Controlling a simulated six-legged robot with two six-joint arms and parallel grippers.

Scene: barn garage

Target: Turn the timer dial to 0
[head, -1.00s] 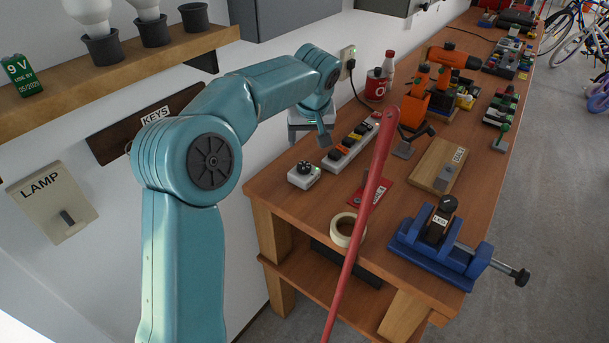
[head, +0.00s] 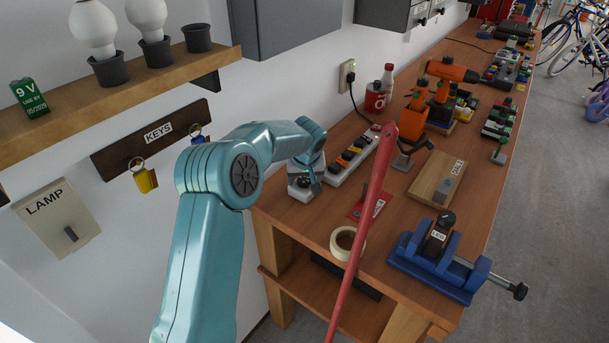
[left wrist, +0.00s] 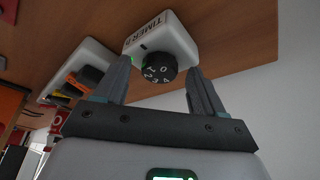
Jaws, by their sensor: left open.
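The timer (head: 298,191) is a small white box with a black dial, at the bench's near left corner. In the left wrist view the timer box (left wrist: 172,36) carries a "TIMER" label and a small green light. Its black dial (left wrist: 159,68) has white numbers, 0, 2, 3 and 4 among them. My left gripper (head: 304,182) is over the timer in the head view and partly hides it. In the left wrist view my left gripper (left wrist: 160,78) is open, with a finger on either side of the dial. I cannot tell whether they touch it. My right gripper is out of view.
A power strip (head: 351,155) lies just right of the timer. A long red bar (head: 366,215) crosses the foreground. A tape roll (head: 344,250), a red tag (head: 372,204) and a blue vise (head: 430,265) are further right. A shelf (head: 130,95) hangs above left.

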